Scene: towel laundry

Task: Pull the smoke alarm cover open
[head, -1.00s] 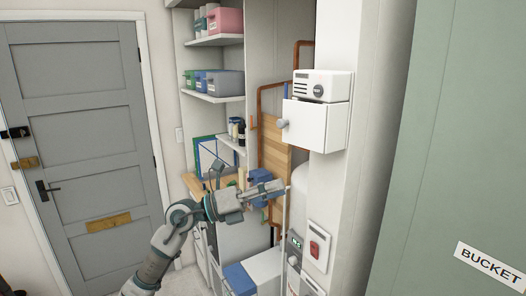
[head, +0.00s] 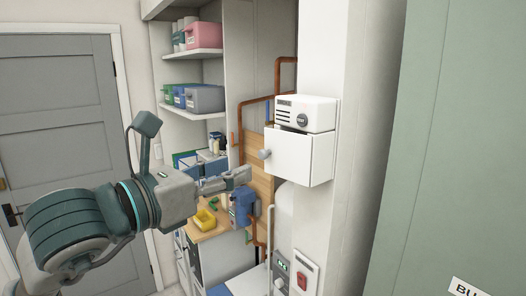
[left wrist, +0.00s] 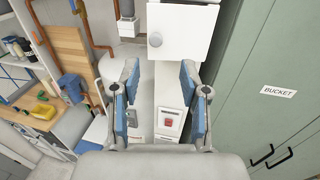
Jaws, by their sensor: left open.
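A white box-shaped cover (head: 298,156) with a round grey knob (head: 265,154) sticks out from the white wall column. A white alarm unit (head: 307,113) with a dark dial and slots sits on top of it. My left gripper (head: 242,178) is below and to the left of the knob in the head view, apart from it. In the left wrist view my left gripper (left wrist: 160,82) is open and empty, its blue-padded fingers spread. The cover (left wrist: 185,30) and knob (left wrist: 155,40) show beyond the fingertips, the knob near the middle of the gap. My right gripper is not in view.
A red switch box (head: 304,276) is on the column below. Copper pipes (head: 240,135) and a wooden board (head: 258,180) are behind the gripper. Shelves with bins (head: 200,98) stand at the left. A green cabinet (head: 450,140) stands at the right.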

